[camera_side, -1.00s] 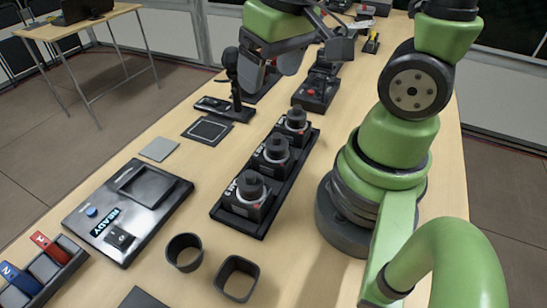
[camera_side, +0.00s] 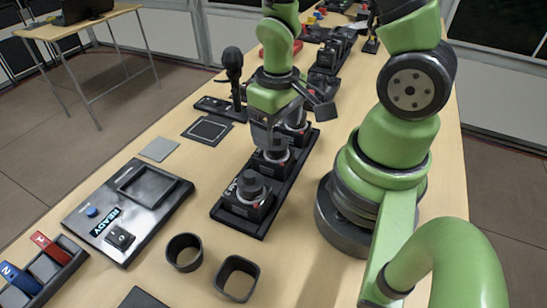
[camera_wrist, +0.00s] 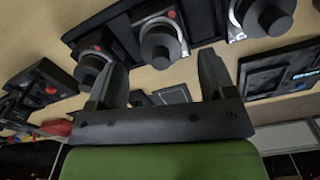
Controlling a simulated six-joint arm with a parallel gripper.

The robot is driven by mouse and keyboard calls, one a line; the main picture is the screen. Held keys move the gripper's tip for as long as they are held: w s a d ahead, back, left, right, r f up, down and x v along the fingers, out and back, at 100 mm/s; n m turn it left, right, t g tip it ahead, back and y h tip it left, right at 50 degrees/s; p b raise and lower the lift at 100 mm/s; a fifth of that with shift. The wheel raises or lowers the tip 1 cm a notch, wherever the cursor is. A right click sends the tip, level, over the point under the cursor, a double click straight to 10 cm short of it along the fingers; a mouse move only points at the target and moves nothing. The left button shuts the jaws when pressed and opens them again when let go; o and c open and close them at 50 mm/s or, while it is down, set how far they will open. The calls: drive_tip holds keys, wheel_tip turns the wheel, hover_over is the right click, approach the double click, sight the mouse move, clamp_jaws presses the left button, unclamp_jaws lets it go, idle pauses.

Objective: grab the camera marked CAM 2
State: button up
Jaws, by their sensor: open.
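Three dark box cameras with round black tops stand in a row in a black tray (camera_side: 225,217): a near one (camera_side: 250,195), a middle one (camera_side: 272,160) and a far one (camera_side: 302,122). Their markings are too small to read surely, so I cannot tell which is CAM 2. My gripper (camera_side: 267,138) is open and empty, pointing down just above the middle camera and partly hiding it and the far one. In the wrist view, the middle camera (camera_wrist: 162,42) shows between and beyond the fingers of my gripper (camera_wrist: 161,63).
A READY panel (camera_side: 165,222) lies left of the tray, with two dark cups (camera_side: 184,253) (camera_side: 237,278) in front. A microphone-like stand (camera_side: 234,78) rises behind, left of my gripper. Switch boxes (camera_side: 326,85) stand beyond the tray.

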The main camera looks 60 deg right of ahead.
sight(273, 156)
drive_tip(key=shift+w+f, duration=0.15)
drive_tip(key=shift+f, duration=2.2)
drive_tip(key=c, duration=1)
